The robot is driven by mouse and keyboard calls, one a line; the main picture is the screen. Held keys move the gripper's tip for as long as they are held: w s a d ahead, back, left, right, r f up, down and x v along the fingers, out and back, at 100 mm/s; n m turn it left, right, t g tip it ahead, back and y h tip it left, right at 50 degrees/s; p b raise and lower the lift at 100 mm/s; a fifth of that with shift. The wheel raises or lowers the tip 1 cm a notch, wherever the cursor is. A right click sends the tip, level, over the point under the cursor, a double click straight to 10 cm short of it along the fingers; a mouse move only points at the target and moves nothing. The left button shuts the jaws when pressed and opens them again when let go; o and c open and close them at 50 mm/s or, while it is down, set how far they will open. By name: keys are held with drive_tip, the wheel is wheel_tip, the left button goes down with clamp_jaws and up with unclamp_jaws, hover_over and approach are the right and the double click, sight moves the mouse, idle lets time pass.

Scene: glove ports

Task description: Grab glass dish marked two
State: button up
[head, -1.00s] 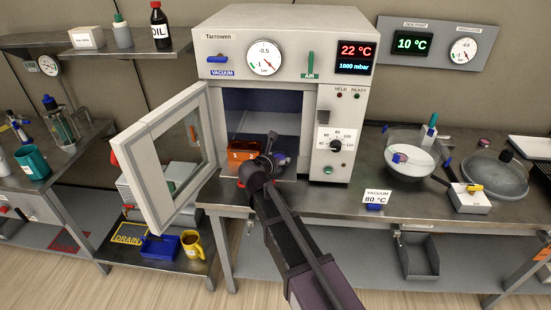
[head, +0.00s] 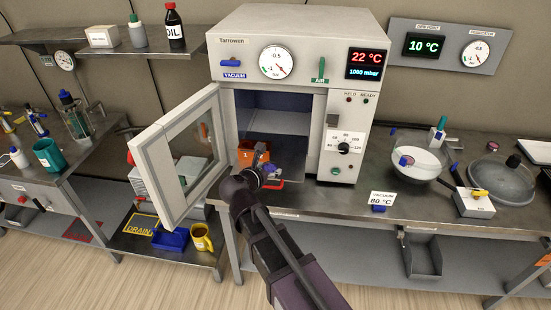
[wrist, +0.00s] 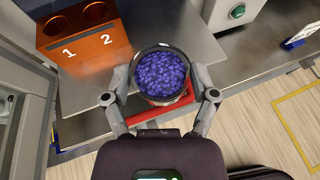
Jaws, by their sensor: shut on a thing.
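A round clear dish filled with blue-purple beads (wrist: 161,73) sits between the fingers of my gripper (wrist: 162,95) in the wrist view. The fingers are shut on its sides; no number on it is visible. In the head view my gripper (head: 258,176) is at the front of the open oven chamber, and the dish is mostly hidden behind it. An orange block (wrist: 80,38) marked 1 and 2 stands at the upper left in the wrist view, with two round wells that look empty. It also shows inside the oven in the head view (head: 247,153).
The oven door (head: 178,160) stands open to the left of my arm. A red bar (wrist: 150,116) passes below the dish by the grey shelf edge.

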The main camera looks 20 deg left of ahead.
drive_tip(key=shift+s+a+r, duration=0.15)
drive_tip(key=shift+s+a, duration=0.05)
drive_tip(key=shift+s, duration=0.9)
drive_tip(key=shift+s+a+r, duration=0.1)
drive_tip(key=shift+s+a, duration=0.05)
drive_tip(key=shift+s, duration=0.9)
